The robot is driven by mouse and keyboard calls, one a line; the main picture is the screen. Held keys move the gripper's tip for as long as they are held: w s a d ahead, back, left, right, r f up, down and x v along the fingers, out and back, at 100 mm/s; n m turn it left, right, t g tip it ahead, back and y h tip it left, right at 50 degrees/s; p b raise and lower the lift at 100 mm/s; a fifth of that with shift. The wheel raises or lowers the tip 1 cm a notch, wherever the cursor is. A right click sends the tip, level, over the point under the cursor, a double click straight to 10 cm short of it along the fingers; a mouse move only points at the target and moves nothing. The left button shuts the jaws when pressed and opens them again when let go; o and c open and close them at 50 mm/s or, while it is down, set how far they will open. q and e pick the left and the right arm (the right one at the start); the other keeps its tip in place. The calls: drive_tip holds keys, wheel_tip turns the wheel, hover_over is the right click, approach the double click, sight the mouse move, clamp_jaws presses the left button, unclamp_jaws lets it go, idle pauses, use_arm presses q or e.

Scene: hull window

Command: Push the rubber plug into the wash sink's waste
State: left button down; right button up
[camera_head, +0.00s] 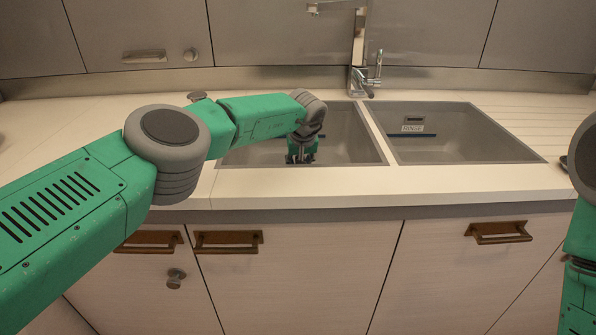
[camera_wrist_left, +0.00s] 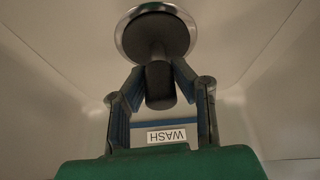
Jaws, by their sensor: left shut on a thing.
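The wash sink (camera_head: 345,135) is the left basin; its upside-down WASH label (camera_wrist_left: 166,136) shows in the left wrist view. My left gripper (camera_head: 302,155) reaches down into this basin. In the left wrist view its two fingers (camera_wrist_left: 160,82) are shut on the stem of the dark rubber plug (camera_wrist_left: 160,38). The plug's round disc lies across the waste, whose metal ring (camera_wrist_left: 121,38) shows around it. I cannot tell whether the disc is seated or just above the ring. The plug is hidden in the head view. My right gripper is out of view.
The rinse sink (camera_head: 455,147) is to the right, with a label on its back wall. A tap (camera_head: 360,65) stands behind the divider. A small round grey object (camera_head: 196,96) sits on the counter (camera_head: 60,125) at the back left. The front counter edge is clear.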

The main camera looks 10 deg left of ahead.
use_arm(q)
drive_tip(key=c, duration=0.9)
unclamp_jaws()
drive_tip(key=shift+o, duration=0.7)
drive_tip(key=o, duration=0.7)
drive_tip(key=shift+o, duration=0.3)
